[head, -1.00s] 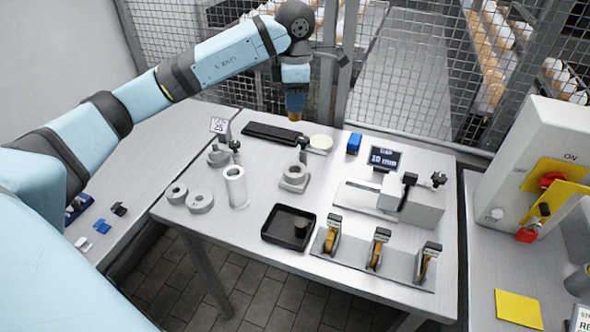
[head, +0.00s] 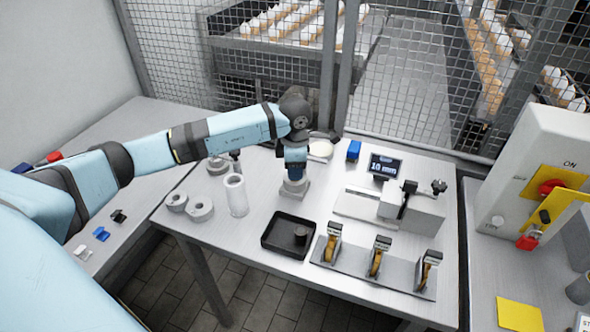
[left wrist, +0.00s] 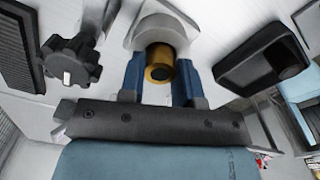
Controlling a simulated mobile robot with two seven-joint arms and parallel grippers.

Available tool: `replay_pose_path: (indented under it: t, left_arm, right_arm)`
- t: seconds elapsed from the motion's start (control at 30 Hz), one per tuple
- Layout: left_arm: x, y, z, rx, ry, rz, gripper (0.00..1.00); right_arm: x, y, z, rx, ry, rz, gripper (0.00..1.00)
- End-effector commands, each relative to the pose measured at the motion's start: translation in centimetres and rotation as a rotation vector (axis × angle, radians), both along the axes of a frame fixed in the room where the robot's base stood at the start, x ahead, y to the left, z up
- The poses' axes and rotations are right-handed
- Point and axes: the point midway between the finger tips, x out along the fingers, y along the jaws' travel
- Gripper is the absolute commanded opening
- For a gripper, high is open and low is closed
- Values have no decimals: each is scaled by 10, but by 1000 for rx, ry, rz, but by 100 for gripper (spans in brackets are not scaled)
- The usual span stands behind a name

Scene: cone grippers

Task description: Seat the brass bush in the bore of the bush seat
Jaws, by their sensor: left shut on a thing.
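The brass bush (left wrist: 160,68) is between the two blue fingers of my left gripper (left wrist: 158,80) in the left wrist view; the gripper is shut on it. The grey bush seat (left wrist: 160,27) is just beyond the bush there, partly covered by it. In the head view my left gripper (head: 294,168) points down directly over the bush seat (head: 293,190) and hides its bore and the bush. I cannot tell whether the bush's end is in the bore or just above it. My right gripper is not in view.
A black tray (head: 268,238) with a dark round piece stands in front of the seat. A pale cylinder (head: 236,196) and two grey rings (head: 200,209) are to the left. A gauge fixture (head: 412,212) is to the right. A black knob (left wrist: 70,60) is near the gripper.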

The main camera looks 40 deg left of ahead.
Motion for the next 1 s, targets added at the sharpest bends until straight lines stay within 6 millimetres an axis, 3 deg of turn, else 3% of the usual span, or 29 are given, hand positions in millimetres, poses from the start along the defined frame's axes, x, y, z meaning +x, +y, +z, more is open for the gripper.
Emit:
replay_pose_path:
  t: [0.8, 0.83, 0.93, 1.0]
  left_arm:
    - [-1, 0, -23, 1, 4, 0, 1]
    - [-2, 0, -24, 1, 6, 0, 35]
    - [-3, -1, -26, 1, 8, -1, 56]
    - [-3, -1, -27, 0, 10, -1, 56]
  right_arm:
    - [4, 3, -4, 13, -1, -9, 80]
    - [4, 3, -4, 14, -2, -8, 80]
    - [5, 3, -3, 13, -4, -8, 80]
    - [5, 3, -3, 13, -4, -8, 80]
